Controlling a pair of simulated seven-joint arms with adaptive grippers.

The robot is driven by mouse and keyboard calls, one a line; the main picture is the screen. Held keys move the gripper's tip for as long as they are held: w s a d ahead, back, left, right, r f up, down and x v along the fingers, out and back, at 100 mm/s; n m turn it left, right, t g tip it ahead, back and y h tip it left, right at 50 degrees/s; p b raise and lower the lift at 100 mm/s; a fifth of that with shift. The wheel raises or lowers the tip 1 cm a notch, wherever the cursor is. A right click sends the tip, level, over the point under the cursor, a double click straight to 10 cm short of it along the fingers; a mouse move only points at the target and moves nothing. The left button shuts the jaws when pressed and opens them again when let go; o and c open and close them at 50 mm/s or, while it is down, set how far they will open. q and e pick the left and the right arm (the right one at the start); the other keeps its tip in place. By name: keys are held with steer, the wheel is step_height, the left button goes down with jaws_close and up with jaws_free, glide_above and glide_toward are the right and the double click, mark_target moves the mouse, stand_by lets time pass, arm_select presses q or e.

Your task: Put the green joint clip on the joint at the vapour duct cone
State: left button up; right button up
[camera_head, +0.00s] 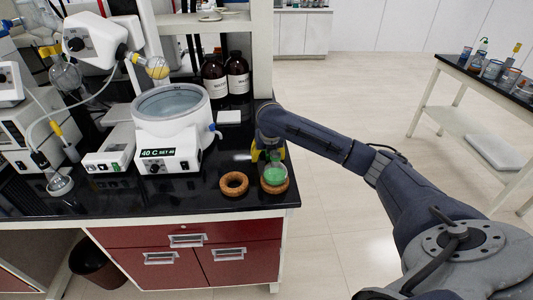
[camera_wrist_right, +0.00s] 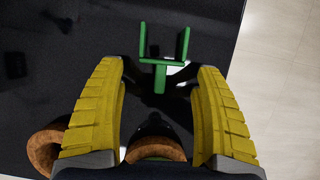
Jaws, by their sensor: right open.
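The green joint clip (camera_wrist_right: 165,63) is on the black bench top in the right wrist view, its two prongs pointing away from my gripper. My right gripper (camera_wrist_right: 160,75) is open, with its yellow fingers on either side of the clip's tail. I cannot tell whether they touch it. In the head view this gripper (camera_head: 268,154) is low over the bench's right end, and I cannot make out the clip there. The cone joint is too small to judge. My left gripper is not in view.
A flask with green contents (camera_head: 275,175) sits on a cork ring just in front of my right gripper. An empty cork ring (camera_head: 234,184) lies left of it. The white heating bath (camera_head: 172,112) and two brown bottles (camera_head: 237,75) stand further left and back.

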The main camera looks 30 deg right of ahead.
jaws_close()
stand_by(0.3)
steer(key=shift+r, duration=0.1)
stand_by(0.4)
